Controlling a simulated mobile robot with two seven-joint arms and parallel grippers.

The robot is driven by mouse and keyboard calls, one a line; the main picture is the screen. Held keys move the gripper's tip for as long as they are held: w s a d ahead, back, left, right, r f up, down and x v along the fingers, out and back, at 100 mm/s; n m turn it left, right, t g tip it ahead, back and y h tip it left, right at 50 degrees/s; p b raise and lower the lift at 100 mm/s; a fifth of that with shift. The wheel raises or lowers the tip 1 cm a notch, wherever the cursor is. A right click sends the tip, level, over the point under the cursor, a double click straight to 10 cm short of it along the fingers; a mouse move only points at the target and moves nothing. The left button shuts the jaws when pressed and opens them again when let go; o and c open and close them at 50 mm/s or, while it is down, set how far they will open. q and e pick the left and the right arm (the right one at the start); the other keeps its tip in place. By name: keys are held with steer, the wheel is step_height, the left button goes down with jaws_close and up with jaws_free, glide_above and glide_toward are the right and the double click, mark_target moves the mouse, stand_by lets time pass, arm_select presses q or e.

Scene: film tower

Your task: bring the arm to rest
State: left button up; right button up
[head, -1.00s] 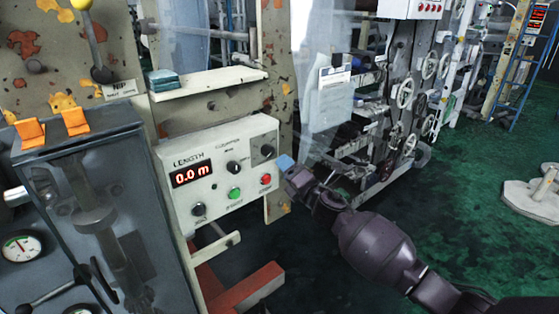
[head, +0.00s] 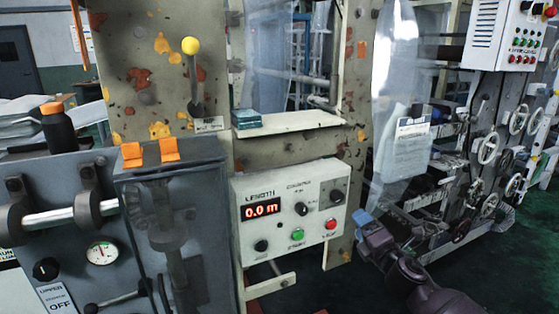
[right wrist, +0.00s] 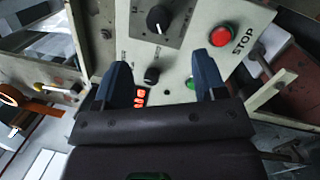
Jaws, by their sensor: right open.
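My right gripper (head: 368,222) is in the lower right of the head view, just right of the length counter panel (head: 340,172) and apart from it. In the right wrist view its two dark blue fingers (right wrist: 160,82) stand wide apart with nothing between them. The counter panel shows beyond them, with a red stop button (right wrist: 224,36), a black knob (right wrist: 160,18) and a partly covered green button (right wrist: 192,83). In the head view the red display (head: 260,210) reads 0.0 m. My left gripper is in neither view.
A yellow-knobbed lever (head: 191,46) stands upright above the panel. A shelf (head: 290,125) holds a teal stack (head: 247,119). A grey cabinet (head: 70,190) with a gauge (head: 102,253) is at left. A machine with several handwheels (head: 490,149) stands at right. Dark floor shows at lower right.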

steer(key=s+f+m+g+h, duration=0.1)
steer(key=s+f+m+g, duration=0.1)
steer(key=s+f+m, duration=0.6)
steer(key=s+f+m+g+h, duration=0.2)
steer(key=s+f+m, duration=0.6)
steer(key=s, duration=0.9)
steer(key=s+d+f+m+g+h, duration=0.1)
steer(key=s+f+m+g, duration=0.3)
steer(key=s+f+m, duration=0.4)
steer(key=s+f+h, duration=0.1)
steer(key=s, duration=0.4)
steer(key=shift+s, duration=0.2)
